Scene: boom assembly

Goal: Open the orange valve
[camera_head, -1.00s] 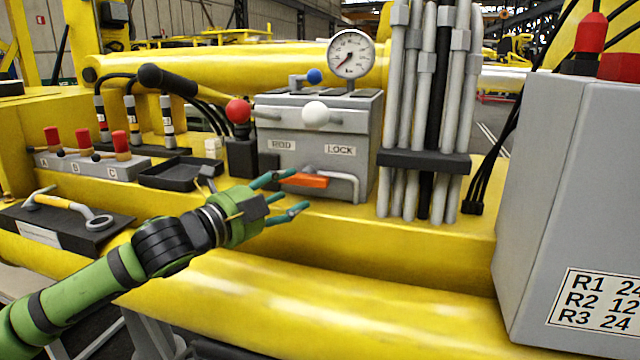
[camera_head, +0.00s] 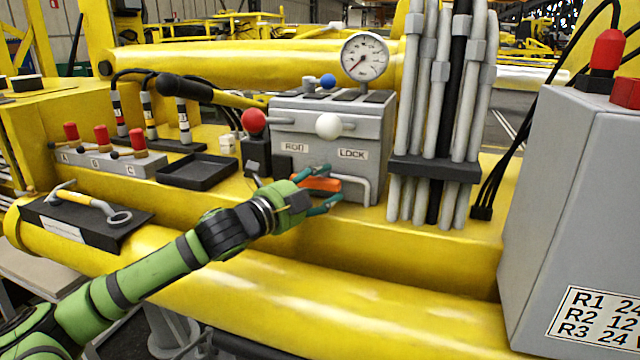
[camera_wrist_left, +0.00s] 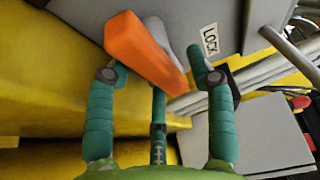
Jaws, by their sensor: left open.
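The orange valve handle (camera_head: 318,184) sits low on the front of a grey box (camera_head: 300,142), below the labels "ROD" and "LOCK". My left gripper (camera_head: 322,188) is open, with its teal fingers on either side of the orange handle in the head view. In the left wrist view the orange handle (camera_wrist_left: 145,50) lies slanted between the spread fingers (camera_wrist_left: 158,75), toward the left one. I cannot tell whether any finger touches it. A grey bent pipe (camera_head: 358,186) runs beside the handle. My right gripper is not in view.
A pressure gauge (camera_head: 364,58) tops the box. A red ball knob (camera_head: 253,121) and white ball knob (camera_head: 328,126) stick out near it. Grey vertical pipes (camera_head: 436,100) stand to the right. A black tray (camera_head: 197,171) and yellow-handled tool (camera_head: 88,203) lie to the left.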

